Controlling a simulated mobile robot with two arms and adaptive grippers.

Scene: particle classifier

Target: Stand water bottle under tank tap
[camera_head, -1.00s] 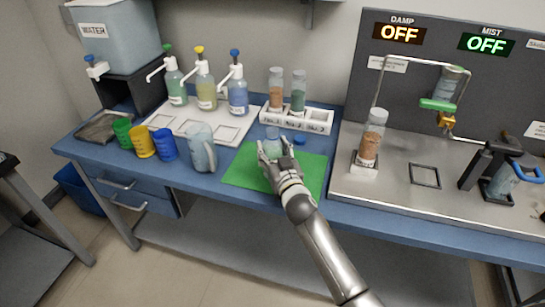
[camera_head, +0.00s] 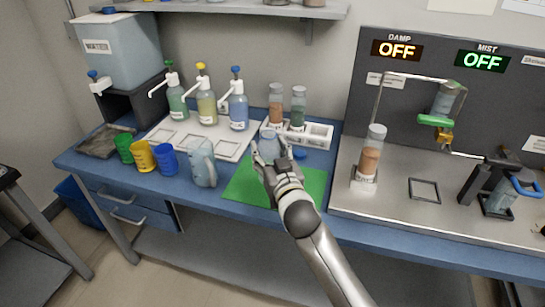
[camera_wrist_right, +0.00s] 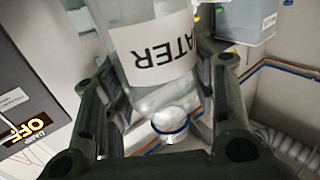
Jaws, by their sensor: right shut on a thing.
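The water bottle (camera_wrist_right: 150,45) is clear, with a white WATER label that reads upside down in the right wrist view. My right gripper (camera_head: 267,158) is shut around it, one finger on each side. In the head view the bottle (camera_head: 268,142) shows above the back edge of the green mat, partly hidden by the fingers. The blue-grey water tank (camera_head: 125,50) stands on a dark stand at the far left. Its white tap with a blue knob (camera_head: 98,83) points forward above a grey tray (camera_head: 103,143). My left gripper is not in view.
Green, yellow and blue cups (camera_head: 143,155) and a clear jug (camera_head: 202,165) stand between the mat (camera_head: 245,190) and the tray. Pump bottles (camera_head: 206,98) stand behind them. A white rack (camera_head: 318,134) with two vials is behind the gripper.

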